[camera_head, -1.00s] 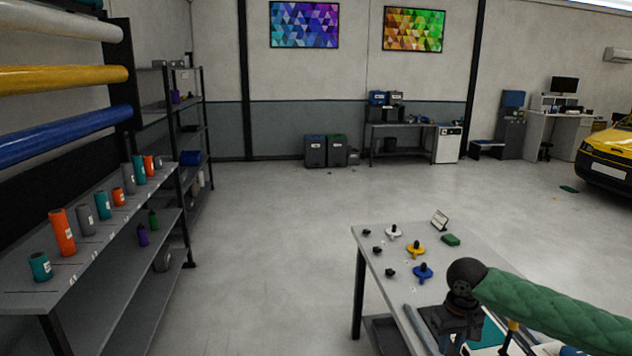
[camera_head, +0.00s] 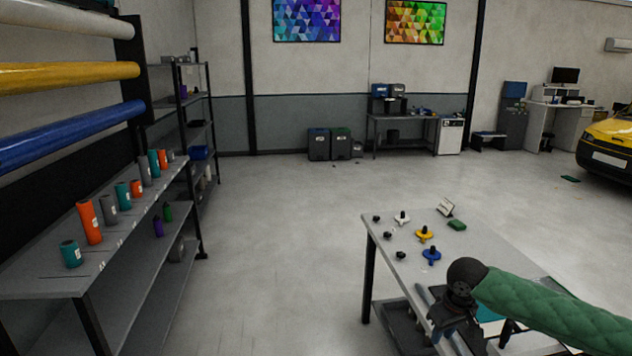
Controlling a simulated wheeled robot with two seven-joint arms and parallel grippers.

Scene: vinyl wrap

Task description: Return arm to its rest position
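My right arm, in a green quilted sleeve, comes in from the lower right of the head view. Its dark gripper (camera_head: 456,318) points down over the near left part of the grey work table (camera_head: 480,240). I cannot see clearly whether its fingers are apart, and I see nothing clearly held in it. My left arm and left gripper are out of view.
Yellow (camera_head: 424,233), blue (camera_head: 431,255) and white (camera_head: 402,217) knobbed tools and a green block (camera_head: 457,225) lie on the table. A shelf (camera_head: 110,240) with several vinyl rolls stands at left. The floor between is clear.

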